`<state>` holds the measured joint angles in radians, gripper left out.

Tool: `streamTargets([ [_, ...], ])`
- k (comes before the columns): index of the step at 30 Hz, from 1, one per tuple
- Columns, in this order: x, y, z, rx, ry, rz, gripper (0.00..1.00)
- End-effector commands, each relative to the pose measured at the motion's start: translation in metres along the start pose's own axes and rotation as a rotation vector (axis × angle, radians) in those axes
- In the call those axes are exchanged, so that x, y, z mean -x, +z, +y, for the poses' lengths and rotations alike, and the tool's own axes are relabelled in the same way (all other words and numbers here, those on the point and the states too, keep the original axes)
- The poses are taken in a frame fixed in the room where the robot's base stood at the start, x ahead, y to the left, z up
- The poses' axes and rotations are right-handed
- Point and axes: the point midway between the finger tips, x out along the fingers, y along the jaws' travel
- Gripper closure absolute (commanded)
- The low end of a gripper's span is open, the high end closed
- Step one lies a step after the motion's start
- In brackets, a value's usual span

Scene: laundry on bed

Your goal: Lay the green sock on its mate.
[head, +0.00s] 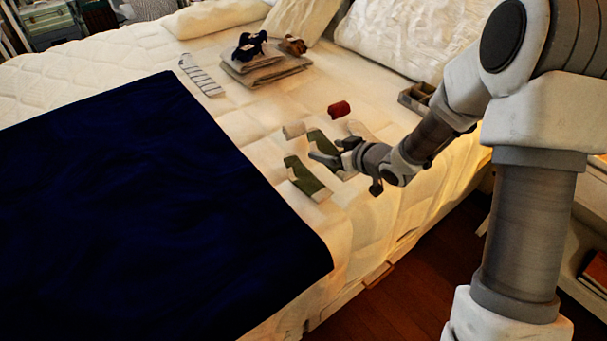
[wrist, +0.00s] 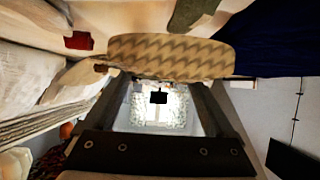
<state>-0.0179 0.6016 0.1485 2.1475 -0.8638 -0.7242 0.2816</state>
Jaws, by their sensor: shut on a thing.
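Two green socks with pale ends show in the head view. One green sock (head: 304,178) lies flat on the bed near the navy cover; a green piece, likely this sock, shows at the top of the wrist view (wrist: 193,12). The other green sock (head: 319,141) is at my gripper (head: 330,158), just behind the first and apart from it in the picture. My gripper is shut on it. In the wrist view (wrist: 170,56) a tan, zigzag-patterned cloth lies across the jaws, apparently the held sock. Its height above the bed is hard to tell.
A red roll (head: 339,109), a beige roll (head: 293,130) and a pale flat item (head: 358,129) lie close by. A striped sock (head: 201,76) and folded cloths (head: 265,70) lie farther back. A divided box (head: 416,97) is at right. The navy cover (head: 130,200) fills the left.

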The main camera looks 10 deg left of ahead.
Motion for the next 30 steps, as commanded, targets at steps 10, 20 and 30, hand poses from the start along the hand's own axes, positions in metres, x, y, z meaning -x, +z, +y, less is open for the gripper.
streamTargets([
  [10,-0.056,0.013,-0.044,0.002,0.001,0.000,0.64],
  [20,-0.073,0.041,-0.047,0.000,0.001,-0.003,0.64],
  [30,-0.077,0.048,-0.046,0.001,0.003,0.000,0.64],
])
